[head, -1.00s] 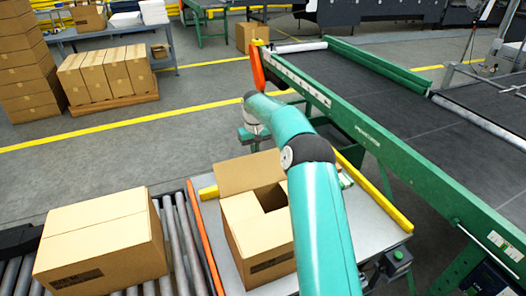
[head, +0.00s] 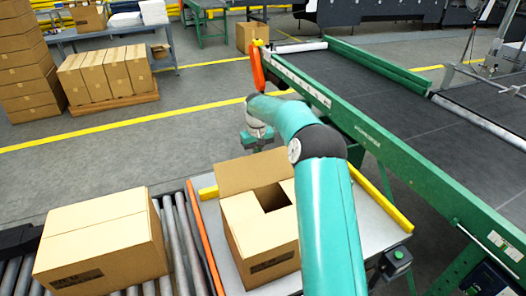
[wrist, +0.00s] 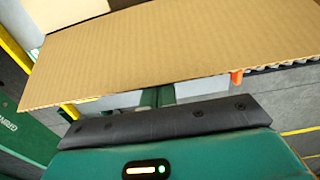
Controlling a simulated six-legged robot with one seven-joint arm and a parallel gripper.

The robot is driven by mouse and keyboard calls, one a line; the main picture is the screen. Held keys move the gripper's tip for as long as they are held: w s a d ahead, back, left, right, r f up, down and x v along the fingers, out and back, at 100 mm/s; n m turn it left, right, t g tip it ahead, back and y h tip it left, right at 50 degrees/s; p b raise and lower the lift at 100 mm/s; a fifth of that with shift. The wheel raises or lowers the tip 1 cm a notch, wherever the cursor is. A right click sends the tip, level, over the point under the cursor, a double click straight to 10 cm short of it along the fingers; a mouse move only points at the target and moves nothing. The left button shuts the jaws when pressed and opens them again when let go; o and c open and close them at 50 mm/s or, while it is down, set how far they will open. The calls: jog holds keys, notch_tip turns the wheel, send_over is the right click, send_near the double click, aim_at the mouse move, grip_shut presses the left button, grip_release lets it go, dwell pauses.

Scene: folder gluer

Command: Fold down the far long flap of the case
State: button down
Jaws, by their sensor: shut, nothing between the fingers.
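The case (head: 262,235) is an open brown carton on the metal table. Its far long flap (head: 250,172) stands up at the back edge, leaning slightly away. Short flaps lie folded inward at the left and right, with a dark opening between them. My gripper (head: 256,140) is beyond the far flap, just past its top edge in the head view; its fingers are too small to make out there. In the wrist view the flap (wrist: 170,50) spans the upper picture, close to my gripper's black pad (wrist: 165,120). A gap shows between them. My gripper is shut and empty.
A closed carton (head: 105,240) sits on rollers at the left. An orange rail (head: 205,240) runs between the rollers and the case. A yellow bar (head: 382,200) and green conveyor frame (head: 420,170) bound the right side. Open floor lies behind the table.

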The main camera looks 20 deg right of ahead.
jog(key=shift+s+r, duration=0.15)
jog(key=shift+s, duration=2.95)
